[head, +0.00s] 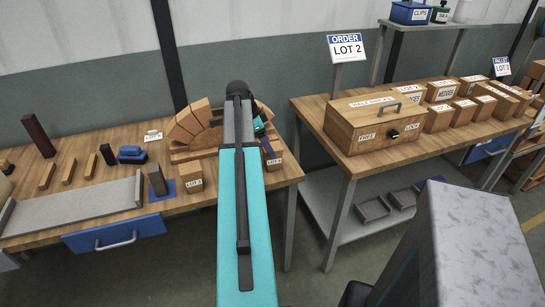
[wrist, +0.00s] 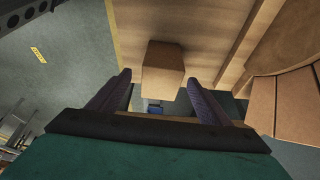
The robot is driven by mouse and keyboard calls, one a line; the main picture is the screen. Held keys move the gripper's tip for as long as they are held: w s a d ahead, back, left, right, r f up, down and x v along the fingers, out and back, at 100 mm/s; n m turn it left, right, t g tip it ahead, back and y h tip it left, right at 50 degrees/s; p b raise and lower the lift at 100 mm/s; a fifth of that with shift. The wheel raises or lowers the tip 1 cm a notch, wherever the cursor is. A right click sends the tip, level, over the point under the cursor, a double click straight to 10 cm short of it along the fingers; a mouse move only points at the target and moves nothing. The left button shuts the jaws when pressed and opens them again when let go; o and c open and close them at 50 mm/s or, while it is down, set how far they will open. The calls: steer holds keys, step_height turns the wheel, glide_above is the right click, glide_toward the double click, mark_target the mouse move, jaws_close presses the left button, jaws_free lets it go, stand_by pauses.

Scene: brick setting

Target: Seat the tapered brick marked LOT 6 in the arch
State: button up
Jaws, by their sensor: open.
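A tapered wooden brick (head: 274,163) with a small LOT label stands at the right end of the left bench, beside the arch; its number is too small to read surely. My gripper (head: 267,143) is at this brick, partly hidden by my arm. In the wrist view my gripper (wrist: 158,82) is open, one finger on each side of a plain wooden brick (wrist: 163,65), with no clear grip on it. The arch (head: 187,123) of wooden bricks stands left of my gripper; its middle is hidden behind my arm. Another LOT-labelled brick (head: 191,178) stands further left.
A blue mat with a dark block (head: 157,180), a grey slab (head: 75,210) and several small blocks occupy the left bench. A sign (head: 348,47) reads ORDER LOT 2. The right bench holds a lidded wooden box (head: 375,122) and several smaller boxes. A gap separates the benches.

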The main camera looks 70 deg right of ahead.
steer(key=shift+s+f, duration=0.1)
steer(key=shift+f, duration=0.15)
steer(key=shift+p+x, duration=0.85)
steer(key=shift+x, duration=1.65)
steer(key=shift+d, duration=0.15)
steer(key=shift+c, duration=0.4)
steer(key=c, duration=1.3)
steer(key=shift+r, duration=0.1)
steer(key=shift+r+b, duration=0.65)
steer(key=shift+r, duration=0.95)
steer(key=s+a+b, duration=0.1)
steer(key=s+a, duration=0.1)
steer(key=a, duration=0.3)
steer(key=s+a+r+b, duration=0.1)
steer(key=s+a, duration=0.1)
steer(key=a, duration=0.2)
steer(key=s+a+b, duration=0.1)
steer(key=s+a, duration=0.1)
steer(key=a, duration=0.3)
steer(key=shift+s+a+r, duration=0.15)
steer(key=shift+a+r, duration=0.15)
